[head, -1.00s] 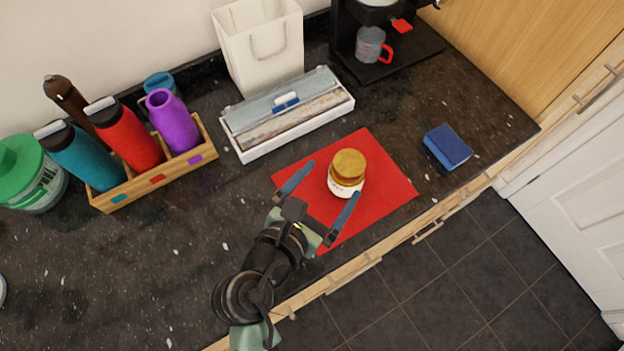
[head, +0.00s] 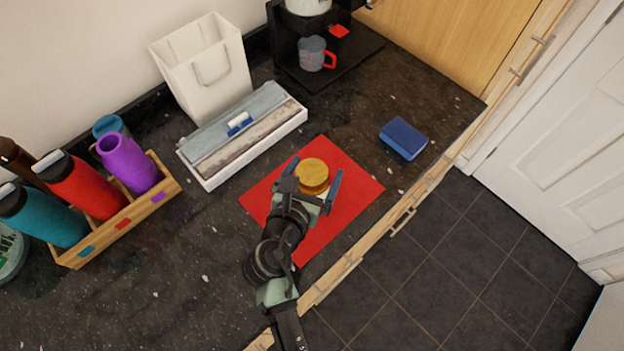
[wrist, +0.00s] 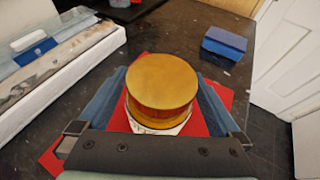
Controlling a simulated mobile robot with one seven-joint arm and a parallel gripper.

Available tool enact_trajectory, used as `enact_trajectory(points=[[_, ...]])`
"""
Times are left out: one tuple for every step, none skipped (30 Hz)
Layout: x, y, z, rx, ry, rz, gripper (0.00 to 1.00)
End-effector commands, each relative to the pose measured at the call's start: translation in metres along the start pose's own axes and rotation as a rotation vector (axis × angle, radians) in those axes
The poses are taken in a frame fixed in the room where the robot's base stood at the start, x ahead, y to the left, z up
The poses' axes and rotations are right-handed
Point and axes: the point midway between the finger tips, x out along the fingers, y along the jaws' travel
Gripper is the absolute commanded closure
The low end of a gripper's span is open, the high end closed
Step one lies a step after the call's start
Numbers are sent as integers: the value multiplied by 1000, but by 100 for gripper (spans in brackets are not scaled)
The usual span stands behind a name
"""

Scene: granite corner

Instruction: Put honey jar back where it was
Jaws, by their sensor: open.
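The honey jar (head: 312,174), with a golden-brown lid and a pale label, stands upright on a red mat (head: 352,193) on the dark counter. My gripper (head: 315,180) is open, with one blue finger on each side of the jar. In the wrist view the jar (wrist: 162,85) sits between the two fingers (wrist: 160,105), its lid filling the middle. The jar's lower part is mostly hidden by my gripper in the head view. I cannot tell whether either finger touches it.
A blue sponge-like block (head: 403,138) lies right of the mat. A white tray (head: 211,184) lies behind it. A wooden bottle rack (head: 122,222) stands left, a white bag (head: 205,75) and a coffee machine (head: 290,45) at the back. The counter's front edge is close to the mat.

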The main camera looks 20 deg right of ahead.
Motion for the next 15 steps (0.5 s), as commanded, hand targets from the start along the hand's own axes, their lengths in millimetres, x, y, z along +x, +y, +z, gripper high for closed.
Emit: enact_trajectory(points=[[7, 0, 1, 1, -1, -2, 0], [10, 0, 1, 1, -1, -2, 0], [12, -1, 0, 1, 0, -2, 0], [14, 0, 0, 1, 0, -1, 0], [15, 0, 0, 1, 0, -1, 0], [15, 0, 0, 1, 0, 0, 0], [15, 0, 0, 1, 0, 0, 0], [15, 0, 0, 1, 0, 0, 0], [15, 0, 0, 1, 0, 0, 0], [15, 0, 0, 1, 0, 0, 0], [15, 0, 0, 1, 0, 0, 0], [15, 0, 0, 1, 0, 0, 4], [15, 0, 0, 1, 0, 0, 9], [15, 0, 0, 1, 0, 0, 14], [15, 0, 0, 1, 0, 0, 22]])
